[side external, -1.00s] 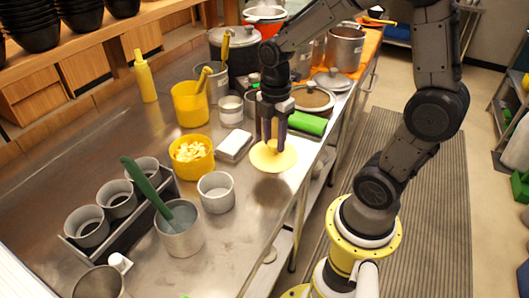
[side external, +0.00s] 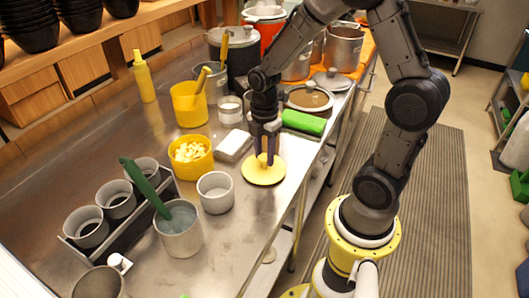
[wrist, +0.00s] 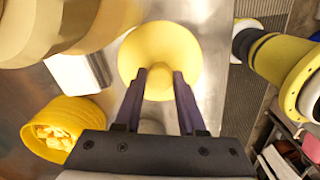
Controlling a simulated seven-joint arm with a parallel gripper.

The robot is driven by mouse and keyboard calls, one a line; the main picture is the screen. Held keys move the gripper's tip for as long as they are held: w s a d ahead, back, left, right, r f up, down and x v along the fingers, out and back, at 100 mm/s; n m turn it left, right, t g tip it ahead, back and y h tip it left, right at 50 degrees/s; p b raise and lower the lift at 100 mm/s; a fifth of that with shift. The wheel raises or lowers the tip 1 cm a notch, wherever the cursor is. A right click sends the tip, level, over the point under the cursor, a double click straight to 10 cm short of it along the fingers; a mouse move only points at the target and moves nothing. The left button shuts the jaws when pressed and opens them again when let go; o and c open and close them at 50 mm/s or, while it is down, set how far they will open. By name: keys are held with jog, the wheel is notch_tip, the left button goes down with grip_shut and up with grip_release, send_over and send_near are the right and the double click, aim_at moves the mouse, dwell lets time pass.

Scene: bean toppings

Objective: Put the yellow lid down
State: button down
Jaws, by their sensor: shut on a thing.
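The yellow lid (side external: 263,174) is a round pale-yellow disc with a knob in its middle. It is at or just above the steel counter near its front edge; I cannot tell whether it touches. My gripper (side external: 267,160) points down over it with the fingers closed on the knob. In the wrist view the lid (wrist: 160,48) lies between and beyond the fingertips of my gripper (wrist: 159,84).
A yellow container of pale pieces (side external: 191,158) stands left of the lid, with a white block (side external: 234,146) behind. A metal cup (side external: 215,193) is close at the left. A green roll (side external: 304,122) lies behind right. The counter in front of the lid is clear.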

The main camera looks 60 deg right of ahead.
aim_at(264, 156)
jog(key=shift+c, duration=2.4)
grip_release()
jog(key=shift+f, duration=0.1)
notch_tip(264, 156, up, 12)
jog(key=s+a+r+m+t, duration=0.2)
jog(key=s+a+r+m, duration=0.1)
jog(key=s+m, duration=0.3)
jog(key=s+a+r+m+t, duration=0.3)
jog(key=s+m, duration=0.3)
jog(key=m, duration=0.3)
jog(key=shift+s+a+t, duration=0.3)
jog(key=shift+a, duration=0.3)
